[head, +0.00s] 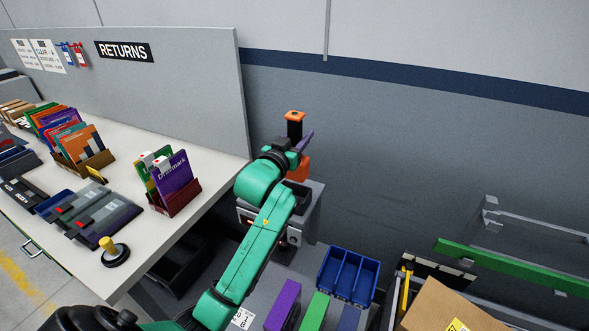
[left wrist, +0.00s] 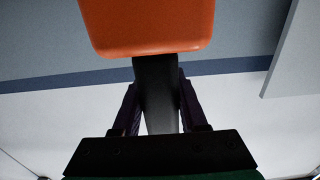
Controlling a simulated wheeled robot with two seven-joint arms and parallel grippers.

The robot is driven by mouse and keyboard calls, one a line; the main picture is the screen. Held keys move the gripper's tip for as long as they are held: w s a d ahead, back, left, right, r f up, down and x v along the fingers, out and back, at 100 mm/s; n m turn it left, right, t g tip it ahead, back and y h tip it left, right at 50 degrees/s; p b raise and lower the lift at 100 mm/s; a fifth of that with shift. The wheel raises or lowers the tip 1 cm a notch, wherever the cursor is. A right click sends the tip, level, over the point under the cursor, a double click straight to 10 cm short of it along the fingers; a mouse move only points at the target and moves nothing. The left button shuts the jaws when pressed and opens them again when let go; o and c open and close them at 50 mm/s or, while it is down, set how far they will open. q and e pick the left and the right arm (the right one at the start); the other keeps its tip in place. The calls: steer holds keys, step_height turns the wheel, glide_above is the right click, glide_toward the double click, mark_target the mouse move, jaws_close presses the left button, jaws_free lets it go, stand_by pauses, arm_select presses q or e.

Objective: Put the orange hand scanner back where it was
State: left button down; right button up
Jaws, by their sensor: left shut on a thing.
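My left gripper (head: 303,143) is shut on the orange hand scanner (head: 295,117) and holds it up in front of the grey wall. In the left wrist view, the scanner's dark handle (left wrist: 156,92) is between the two fingers, and its orange part (left wrist: 148,24) lies beyond them. Another orange part shows below the gripper in the head view. Under it is a grey stand (head: 314,207) with a dark top, partly hidden by my left arm. I cannot tell whether the scanner touches the stand. My right gripper is not in view.
The white table (head: 120,205) at left carries books in holders, dark devices and a yellow-knobbed stamp. A grey partition (head: 200,95) with a RETURNS sign stands behind it. A blue divided bin (head: 347,274) and a cardboard box (head: 440,310) are at lower right.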

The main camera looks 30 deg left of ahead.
arm_select(q)
step_height(320, 180, down, 10)
steer(key=a, duration=0.1)
steer(key=shift+f+p, duration=0.2)
steer(key=shift+p, duration=0.1)
steer(key=shift+c, duration=2.2)
jaws_free()
steer(key=shift+w, duration=0.1)
steer(key=shift+d, duration=0.1)
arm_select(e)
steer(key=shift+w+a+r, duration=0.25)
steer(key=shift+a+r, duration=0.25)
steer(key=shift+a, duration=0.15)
arm_select(q)
steer(key=s+b, duration=0.2)
steer(key=s, duration=1)
steer(key=shift+d, duration=0.3)
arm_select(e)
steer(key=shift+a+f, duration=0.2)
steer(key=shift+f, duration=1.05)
